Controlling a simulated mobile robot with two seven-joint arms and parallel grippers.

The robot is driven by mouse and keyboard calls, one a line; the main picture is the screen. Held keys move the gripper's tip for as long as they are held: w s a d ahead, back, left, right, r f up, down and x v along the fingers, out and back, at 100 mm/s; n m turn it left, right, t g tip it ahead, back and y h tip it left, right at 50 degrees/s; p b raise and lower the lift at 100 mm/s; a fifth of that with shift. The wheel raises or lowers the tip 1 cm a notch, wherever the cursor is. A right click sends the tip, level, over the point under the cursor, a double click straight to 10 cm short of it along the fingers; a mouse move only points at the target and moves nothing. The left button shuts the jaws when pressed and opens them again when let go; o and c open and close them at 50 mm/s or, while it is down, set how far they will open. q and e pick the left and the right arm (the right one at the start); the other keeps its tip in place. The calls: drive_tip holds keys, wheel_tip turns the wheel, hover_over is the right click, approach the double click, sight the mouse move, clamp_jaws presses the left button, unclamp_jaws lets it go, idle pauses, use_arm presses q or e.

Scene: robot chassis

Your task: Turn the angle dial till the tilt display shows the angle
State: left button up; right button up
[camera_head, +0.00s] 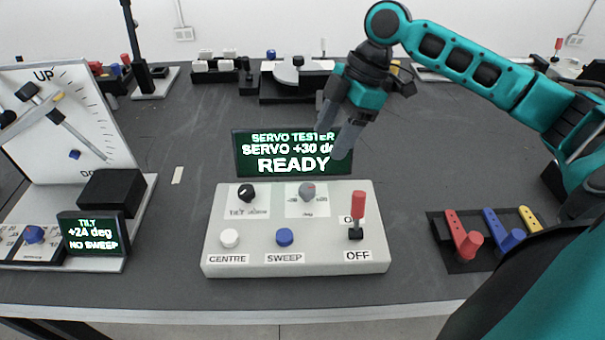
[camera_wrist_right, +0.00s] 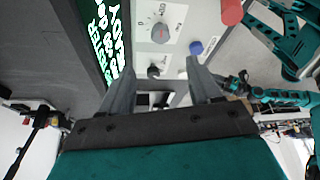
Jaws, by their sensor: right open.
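The angle dial (camera_head: 307,191) is a grey knob with degree marks on the white control box (camera_head: 292,262). It also shows in the right wrist view (camera_wrist_right: 160,33). The tilt display (camera_head: 91,233) at the left reads "TILT +24 deg NO SWEEP". The servo tester screen (camera_head: 291,152) behind the box reads "SERVO TESTER", "SERVO +30" and "READY", partly covered by my gripper. My right gripper (camera_head: 334,138) is open and empty, in front of the screen's right part and above and behind the dial, apart from it.
A black knob (camera_head: 246,192), white button (camera_head: 229,238), blue button (camera_head: 284,237) and red-handled switch (camera_head: 357,212) marked OFF share the box. A tilt board (camera_head: 60,120) stands left. A rack of coloured levers (camera_head: 480,262) lies right.

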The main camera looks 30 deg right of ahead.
sight(306, 188)
drive_tip(key=b+x, duration=0.1)
drive_tip(key=x, duration=1)
drive_tip(key=shift+s, duration=0.1)
drive_tip(key=shift+a+f, duration=0.15)
drive_tip(key=shift+f, duration=0.2)
use_arm(q)
drive_tip(key=shift+s+f, duration=0.15)
drive_tip(key=shift+f, duration=0.7)
use_arm(e)
drive_tip(key=c, duration=1)
drive_tip(key=shift+r+p, duration=0.25)
drive_tip(key=shift+p, duration=0.65)
drive_tip(key=shift+c, duration=0.2)
drive_tip(key=shift+p, duration=0.3)
drive_tip(key=shift+f+m, duration=0.2)
drive_tip(key=shift+m, duration=0.1)
use_arm(q)
wheel_tip(306, 188, up, 2)
drive_tip(key=shift+s+r, duration=0.15)
drive_tip(key=shift+r, duration=0.1)
